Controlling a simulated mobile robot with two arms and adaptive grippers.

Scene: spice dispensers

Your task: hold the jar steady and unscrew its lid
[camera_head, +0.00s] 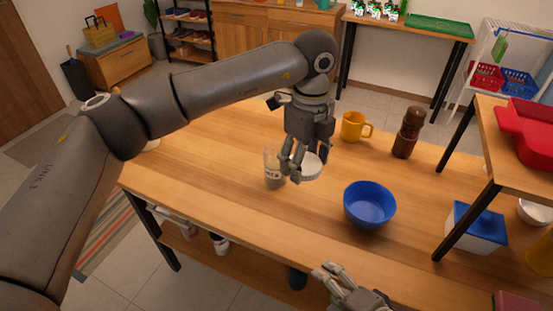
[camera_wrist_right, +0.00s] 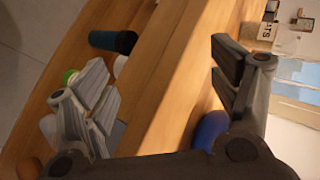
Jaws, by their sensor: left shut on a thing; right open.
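A clear glass jar (camera_head: 272,172) with a label and some contents at its bottom stands upright on the wooden table, its top uncovered. My left gripper (camera_head: 298,168) is just right of the jar, pointing down, its fingers shut on a white round lid (camera_head: 312,168). The lid is apart from the jar top; the fingers hide part of it. My right gripper (camera_head: 334,274) is low at the table's front edge, open and empty, well away from the jar.
A yellow mug (camera_head: 353,127) and a brown mill (camera_head: 406,134) stand behind. The table left of the jar is largely clear.

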